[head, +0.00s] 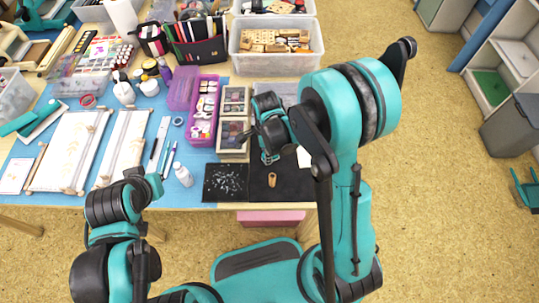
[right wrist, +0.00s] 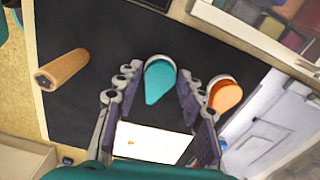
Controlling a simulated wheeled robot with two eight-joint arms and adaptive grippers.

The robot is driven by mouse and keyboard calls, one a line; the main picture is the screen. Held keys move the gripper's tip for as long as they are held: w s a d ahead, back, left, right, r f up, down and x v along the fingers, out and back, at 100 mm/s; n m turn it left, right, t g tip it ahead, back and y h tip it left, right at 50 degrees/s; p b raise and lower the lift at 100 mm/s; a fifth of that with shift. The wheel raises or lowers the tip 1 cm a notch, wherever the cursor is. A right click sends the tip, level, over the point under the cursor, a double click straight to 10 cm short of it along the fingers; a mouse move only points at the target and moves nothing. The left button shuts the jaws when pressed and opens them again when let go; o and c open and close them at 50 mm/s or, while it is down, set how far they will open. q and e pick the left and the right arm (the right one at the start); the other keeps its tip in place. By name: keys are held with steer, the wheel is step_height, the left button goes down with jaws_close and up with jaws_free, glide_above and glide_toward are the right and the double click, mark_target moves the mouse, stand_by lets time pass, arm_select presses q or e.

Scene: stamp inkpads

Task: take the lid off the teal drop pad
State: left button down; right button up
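The teal drop pad (right wrist: 160,82) lies on the black mat (right wrist: 105,50) in the right wrist view. Its plain teal top shows, with a pale rim at the round end. My right gripper (head: 269,157) is open above the mat, and its two fingers show on either side of the pad in the right wrist view. I cannot tell whether they touch it. In the head view my right arm and gripper largely hide the pad. My left gripper (head: 150,184) is near the table's front edge, away from the pad; its fingers are not clear.
An orange drop pad (right wrist: 226,95) sits close beside the right finger. A wooden stamp handle (right wrist: 62,69) lies on the mat to the left. A white card (right wrist: 150,143) lies below the fingers. A speckled black tray (head: 226,183) and stacked inkpad boxes (head: 233,127) stand left of the mat.

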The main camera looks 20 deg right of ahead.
steer(key=shift+c, duration=0.9)
